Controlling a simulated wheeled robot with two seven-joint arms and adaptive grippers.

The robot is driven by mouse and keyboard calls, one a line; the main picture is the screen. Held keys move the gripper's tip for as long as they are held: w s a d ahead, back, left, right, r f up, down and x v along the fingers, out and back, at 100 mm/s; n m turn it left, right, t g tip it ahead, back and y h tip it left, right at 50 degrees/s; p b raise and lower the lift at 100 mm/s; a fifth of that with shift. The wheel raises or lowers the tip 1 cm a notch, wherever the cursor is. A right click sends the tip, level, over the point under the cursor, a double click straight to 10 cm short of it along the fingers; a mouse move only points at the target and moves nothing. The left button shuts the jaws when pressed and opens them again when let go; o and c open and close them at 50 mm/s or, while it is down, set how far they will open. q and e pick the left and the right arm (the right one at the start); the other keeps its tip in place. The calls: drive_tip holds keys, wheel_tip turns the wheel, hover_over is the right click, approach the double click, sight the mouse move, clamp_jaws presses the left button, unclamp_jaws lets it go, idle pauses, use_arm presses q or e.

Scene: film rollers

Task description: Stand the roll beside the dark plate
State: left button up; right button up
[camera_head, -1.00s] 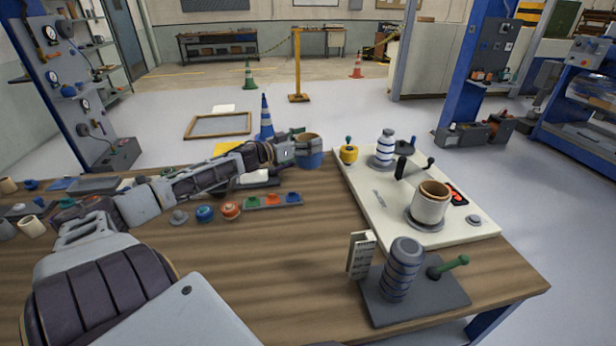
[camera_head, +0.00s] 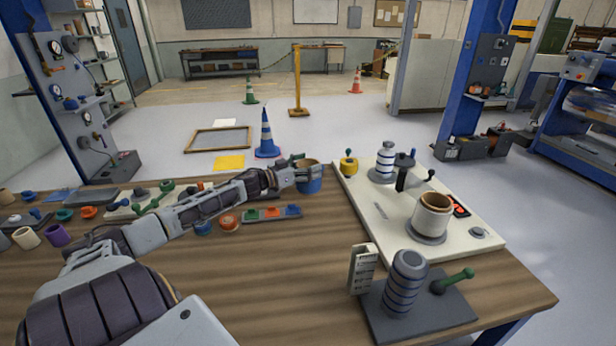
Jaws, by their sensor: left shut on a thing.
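My left gripper (camera_head: 293,176) is shut on a roll (camera_head: 311,182) with a tan top and a blue body. The roll is upright near the table's back edge, just left of the cream board; I cannot tell whether it touches the table. The dark plate (camera_head: 450,312) lies at the table's front right, well apart from the held roll. On the plate stand a ribbed grey roller (camera_head: 405,284) and a green-handled crank (camera_head: 453,281). My right gripper is out of view.
The cream board (camera_head: 390,215) carries a white roll with a brown core (camera_head: 432,216), a striped post (camera_head: 385,163) and a black lever. A pale slotted block (camera_head: 362,268) stands left of the plate. Small parts crowd the table's left; the middle wood is clear.

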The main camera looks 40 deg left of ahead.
use_arm(q)
drive_tip(key=shift+f+b, duration=0.5)
drive_tip(key=shift+f, duration=1.45)
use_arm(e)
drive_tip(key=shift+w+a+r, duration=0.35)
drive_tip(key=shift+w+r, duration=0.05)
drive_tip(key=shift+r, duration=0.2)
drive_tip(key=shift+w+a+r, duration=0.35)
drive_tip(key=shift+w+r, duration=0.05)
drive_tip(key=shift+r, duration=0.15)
use_arm(q)
drive_tip(key=o, duration=1.2)
drive_tip(key=shift+f, duration=0.1)
drive_tip(key=shift+c, duration=0.2)
drive_tip(key=shift+s, duration=0.1)
